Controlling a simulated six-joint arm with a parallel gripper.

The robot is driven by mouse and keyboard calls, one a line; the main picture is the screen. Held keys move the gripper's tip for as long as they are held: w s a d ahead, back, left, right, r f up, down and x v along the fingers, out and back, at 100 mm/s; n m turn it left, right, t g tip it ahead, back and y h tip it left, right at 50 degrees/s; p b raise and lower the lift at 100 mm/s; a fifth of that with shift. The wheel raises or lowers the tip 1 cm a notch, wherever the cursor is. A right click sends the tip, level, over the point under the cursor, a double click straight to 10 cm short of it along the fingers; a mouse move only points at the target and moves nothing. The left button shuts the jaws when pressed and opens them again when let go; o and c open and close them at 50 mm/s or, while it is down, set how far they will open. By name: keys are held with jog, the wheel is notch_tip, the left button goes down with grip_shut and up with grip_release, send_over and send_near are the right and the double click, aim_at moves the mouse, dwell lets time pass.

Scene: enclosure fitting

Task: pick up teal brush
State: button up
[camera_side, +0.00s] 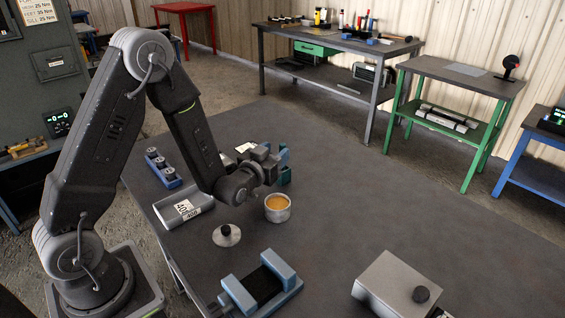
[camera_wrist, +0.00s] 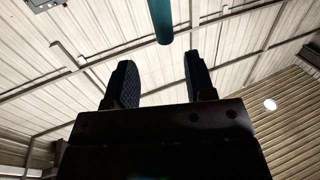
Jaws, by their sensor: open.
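In the wrist view a teal cylinder (camera_wrist: 161,18), which looks like part of the brush, comes down from the top edge and ends in a rounded tip. The rest of it is out of the picture. My gripper (camera_wrist: 157,62) is open, its two dark fingers apart with nothing between them. The teal piece lies beyond the fingertips, roughly in line with the gap. In the side view my gripper (camera_side: 283,164) is low over the back left part of the bench, with blue and teal-green parts at its end. I cannot tell the brush from the fingers there.
A tin with orange contents (camera_side: 277,208) stands close to my gripper. A lid with a black knob (camera_side: 227,236), a grey labelled tray (camera_side: 183,210), a blue rack (camera_side: 162,168), a blue cradle (camera_side: 238,293) and a grey box (camera_side: 392,285) are around. The bench's right side is clear.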

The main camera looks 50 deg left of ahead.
aim_at(281, 148)
jog(key=x, duration=0.3)
jog(key=f+x, duration=0.1)
jog(key=x, duration=0.1)
jog(key=shift+w+a, duration=0.1)
jog(key=shift+a, duration=0.35)
grip_shut()
